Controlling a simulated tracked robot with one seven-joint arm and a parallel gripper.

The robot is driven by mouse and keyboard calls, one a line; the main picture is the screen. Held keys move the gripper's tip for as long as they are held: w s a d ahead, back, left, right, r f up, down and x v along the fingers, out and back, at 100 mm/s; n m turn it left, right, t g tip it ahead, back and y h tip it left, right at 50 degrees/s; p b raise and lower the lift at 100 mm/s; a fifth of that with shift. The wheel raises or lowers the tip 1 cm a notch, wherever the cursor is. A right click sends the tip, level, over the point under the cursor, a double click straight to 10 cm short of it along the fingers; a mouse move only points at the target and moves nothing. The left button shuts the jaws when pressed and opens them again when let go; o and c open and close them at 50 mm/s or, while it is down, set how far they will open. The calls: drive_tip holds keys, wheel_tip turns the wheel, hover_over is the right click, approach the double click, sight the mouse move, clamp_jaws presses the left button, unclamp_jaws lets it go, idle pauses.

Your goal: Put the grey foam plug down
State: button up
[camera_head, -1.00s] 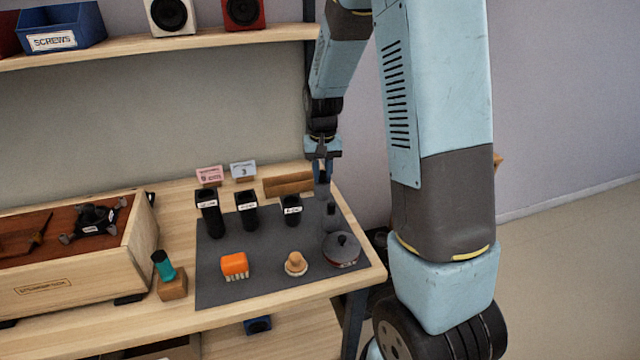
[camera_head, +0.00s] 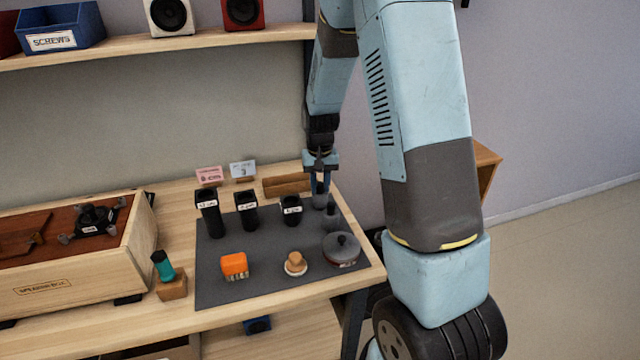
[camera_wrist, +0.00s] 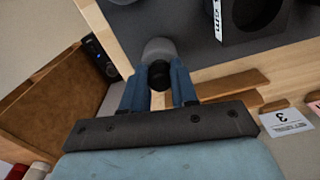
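The grey foam plug (camera_head: 320,201) is at the far right corner of the dark grey mat (camera_head: 215,285). In the wrist view the plug (camera_wrist: 158,48) is a rounded grey body with a black knob. My gripper (camera_head: 321,188) is above it, pointing down. In the wrist view my gripper's (camera_wrist: 159,80) two blue fingers close on the black knob from both sides. The plug stands about upright. I cannot tell whether its underside touches the surface.
Three black square holders (camera_head: 247,211) with white labels stand left of the plug. A wooden block (camera_head: 287,186) lies behind. An orange brush (camera_head: 234,265) is farther left. The mat's middle is clear.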

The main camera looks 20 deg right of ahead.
drive_tip(key=o, duration=0.4)
drive_tip(key=shift+r, duration=0.15)
wheel_tip(320, 180, up, 12)
drive_tip(key=s+r+t, duration=0.3)
drive_tip(key=s+r, duration=0.9)
drive_tip(key=s, duration=0.1)
drive_tip(key=shift+s+d+r+n+t, duration=0.1)
drive_tip(key=shift+s+r+n+t, duration=0.35)
drive_tip(key=shift+s, duration=2.1)
drive_tip(key=shift+s+a+r+n+t, duration=0.15)
drive_tip(key=shift+s+r+t, duration=0.45)
drive_tip(key=shift+s, duration=1.95)
drive_tip(key=shift+s+d+r+n+t, duration=0.25)
drive_tip(key=shift+s+r, duration=0.6)
drive_tip(key=shift+s, duration=1.7)
drive_tip(key=shift+a, duration=0.1)
